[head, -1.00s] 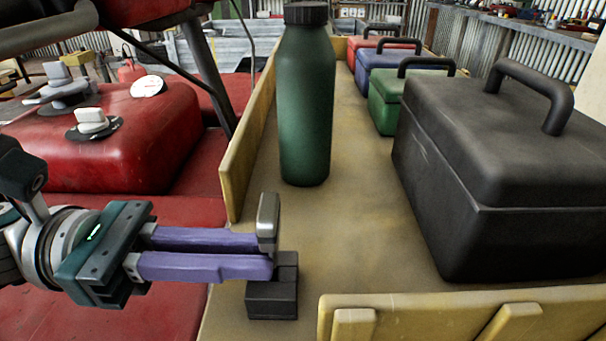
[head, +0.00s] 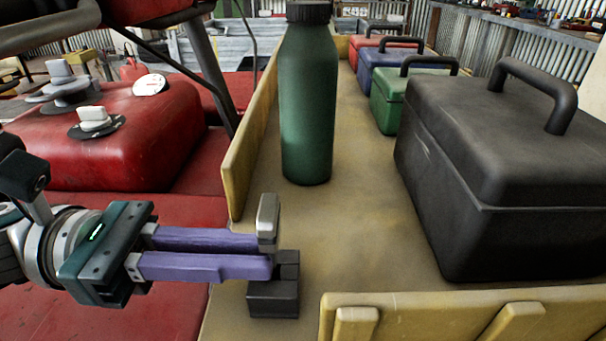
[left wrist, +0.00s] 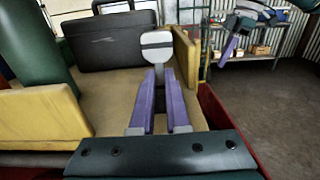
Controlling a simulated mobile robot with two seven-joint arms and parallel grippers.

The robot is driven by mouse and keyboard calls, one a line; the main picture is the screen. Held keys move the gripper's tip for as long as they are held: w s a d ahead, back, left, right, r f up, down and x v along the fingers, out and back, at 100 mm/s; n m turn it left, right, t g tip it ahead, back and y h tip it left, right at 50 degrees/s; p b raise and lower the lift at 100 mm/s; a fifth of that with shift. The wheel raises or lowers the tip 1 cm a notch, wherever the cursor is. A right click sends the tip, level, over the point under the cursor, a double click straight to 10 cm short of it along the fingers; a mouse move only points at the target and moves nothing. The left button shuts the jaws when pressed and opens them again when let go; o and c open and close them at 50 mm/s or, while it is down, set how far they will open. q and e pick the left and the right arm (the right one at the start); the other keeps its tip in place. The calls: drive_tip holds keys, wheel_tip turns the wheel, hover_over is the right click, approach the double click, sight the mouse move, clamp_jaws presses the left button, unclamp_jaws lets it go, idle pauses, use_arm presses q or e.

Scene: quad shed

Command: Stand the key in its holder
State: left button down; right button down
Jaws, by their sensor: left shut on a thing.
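The key (head: 268,218), a grey metal piece with a rounded head, stands upright between the fingertips of my left gripper (head: 266,242), which is shut on it. Its broad head (left wrist: 157,40) shows past the purple fingers in the left wrist view. The holder (head: 273,298), a dark stepped block, sits on the tan rack floor just below the fingertips. The fingers hide the key's lower end, so I cannot tell whether it touches the holder. My right gripper (left wrist: 229,46) shows small at the upper right of the left wrist view; its opening is unclear.
A green bottle (head: 307,110) stands behind the holder. A large black toolbox (head: 510,170) is to the right, with smaller boxes (head: 390,100) farther back. Wooden rails (head: 470,312) edge the tan surface. A red body (head: 130,130) lies to the left.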

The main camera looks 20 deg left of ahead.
use_arm(q)
drive_tip(key=shift+f+b, duration=0.4)
drive_tip(key=shift+f, duration=0.2)
drive_tip(key=c, duration=0.8)
unclamp_jaws()
drive_tip(key=shift+c, duration=0.2)
